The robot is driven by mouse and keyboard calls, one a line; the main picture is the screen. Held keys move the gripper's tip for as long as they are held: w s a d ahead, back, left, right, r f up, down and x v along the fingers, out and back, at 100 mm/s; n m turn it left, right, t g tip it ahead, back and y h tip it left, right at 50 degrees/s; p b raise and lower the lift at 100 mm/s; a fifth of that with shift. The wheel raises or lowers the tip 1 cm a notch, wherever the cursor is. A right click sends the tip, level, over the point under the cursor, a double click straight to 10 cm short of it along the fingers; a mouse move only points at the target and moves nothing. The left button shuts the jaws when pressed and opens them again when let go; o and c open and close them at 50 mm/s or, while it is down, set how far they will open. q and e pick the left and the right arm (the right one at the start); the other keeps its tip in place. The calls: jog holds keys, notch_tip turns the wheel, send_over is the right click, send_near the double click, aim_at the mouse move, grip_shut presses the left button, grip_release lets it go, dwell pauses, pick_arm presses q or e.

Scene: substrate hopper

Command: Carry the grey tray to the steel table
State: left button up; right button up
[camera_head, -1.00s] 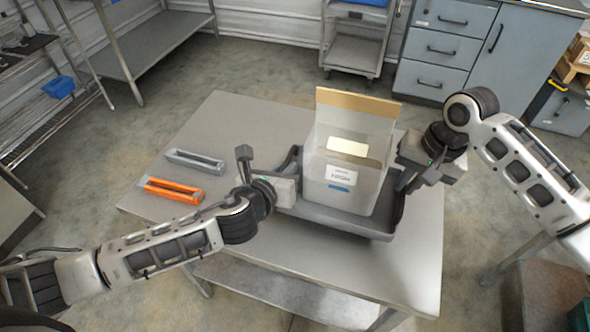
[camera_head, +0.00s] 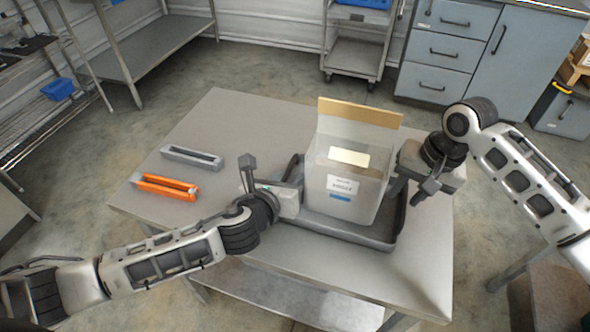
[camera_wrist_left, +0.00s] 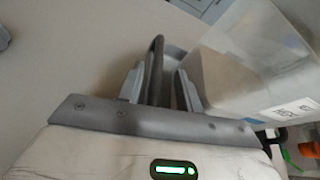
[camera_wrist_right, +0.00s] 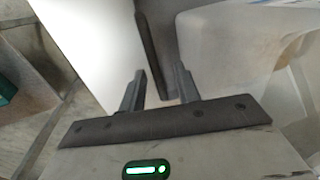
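The grey tray (camera_head: 378,243) sits on the steel-topped table (camera_head: 235,125), with a translucent box (camera_head: 350,206) standing in it. My left gripper (camera_head: 272,178) is at the tray's left side. In the left wrist view its fingers (camera_wrist_left: 160,88) are apart, on either side of the tray's dark rim, with gaps showing. My right gripper (camera_head: 410,190) is at the tray's right side. In the right wrist view its fingers (camera_wrist_right: 158,88) are apart, with the rim's end between or just beyond them. Contact with the rim is not clear there.
Another steel table (camera_head: 150,45) stands at back left, a trolley (camera_head: 355,50) at the back and grey drawers (camera_head: 440,50) at back right. Floor is open between them.

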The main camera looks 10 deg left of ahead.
pick_arm(q)
jog(key=shift+a, duration=0.25)
pick_arm(e)
jog(key=shift+d+r, duration=0.1)
jog(key=shift+d, duration=0.05)
pick_arm(q)
jog(key=shift+s, duration=0.15)
jog(key=v, duration=1.1)
jog(key=shift+s+d+r, duration=0.1)
jog(key=shift+r, duration=0.05)
pick_arm(e)
jog(key=shift+r, duration=0.1)
pick_arm(q)
jog(key=shift+s+r, duration=0.15)
jog(key=shift+s, duration=0.05)
pick_arm(e)
jog(key=v, duration=1.1)
jog(key=shift+r, duration=0.4)
